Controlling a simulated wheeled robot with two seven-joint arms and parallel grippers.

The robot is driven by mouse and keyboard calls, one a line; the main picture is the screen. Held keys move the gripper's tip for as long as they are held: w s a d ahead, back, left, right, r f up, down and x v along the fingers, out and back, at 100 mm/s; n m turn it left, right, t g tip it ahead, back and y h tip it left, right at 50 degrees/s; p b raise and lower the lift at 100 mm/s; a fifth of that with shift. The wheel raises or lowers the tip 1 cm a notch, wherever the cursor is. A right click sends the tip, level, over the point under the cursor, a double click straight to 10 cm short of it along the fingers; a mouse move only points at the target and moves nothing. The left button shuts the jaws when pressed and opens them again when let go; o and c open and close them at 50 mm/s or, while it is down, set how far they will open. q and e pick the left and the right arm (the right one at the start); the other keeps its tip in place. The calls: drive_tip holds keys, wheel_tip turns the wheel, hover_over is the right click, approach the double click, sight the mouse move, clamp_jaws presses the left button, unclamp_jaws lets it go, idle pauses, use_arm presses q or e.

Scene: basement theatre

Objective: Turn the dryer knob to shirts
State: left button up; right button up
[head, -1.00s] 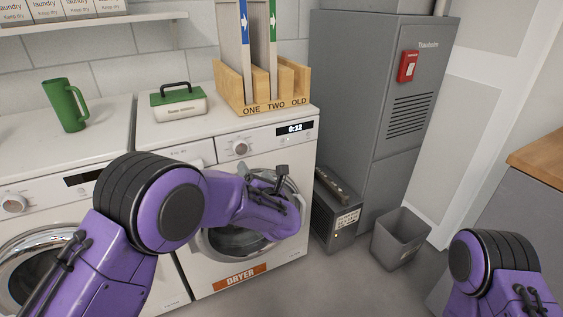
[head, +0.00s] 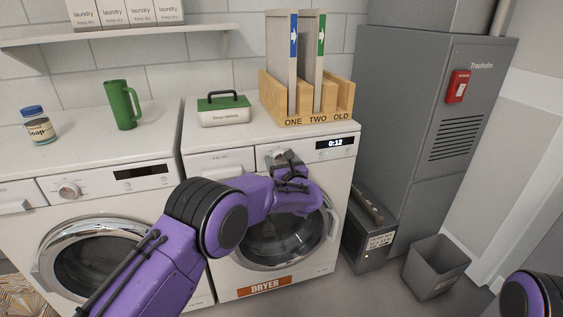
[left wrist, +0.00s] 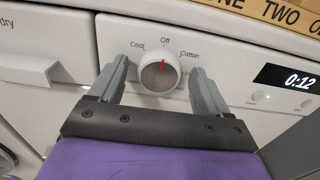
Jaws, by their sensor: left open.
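The dryer (head: 225,270) is the white front-loader with the orange DRYER label and a display (head: 336,142) reading 0:12. Its knob (left wrist: 160,73) is round and silvery with a red pointer line, pointing up near "Off" in the left wrist view. "Cool" is printed to the left and "Cotton" to the right; another label further right is hidden by a finger. My left gripper (left wrist: 159,85) is open, with one finger on each side of the knob and visible gaps between. In the head view, my left gripper (head: 286,160) covers part of the knob. My right gripper is out of view.
A washer (head: 105,205) stands left of the dryer. On top are a soap jar (head: 40,126), a green mug (head: 122,105), a green-lidded box (head: 224,109) and a wooden rack (head: 345,98). A grey bin (head: 434,268) and a small grey unit (head: 369,232) stand on the right.

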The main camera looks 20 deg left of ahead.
use_arm(q)
drive_tip(key=c, duration=1)
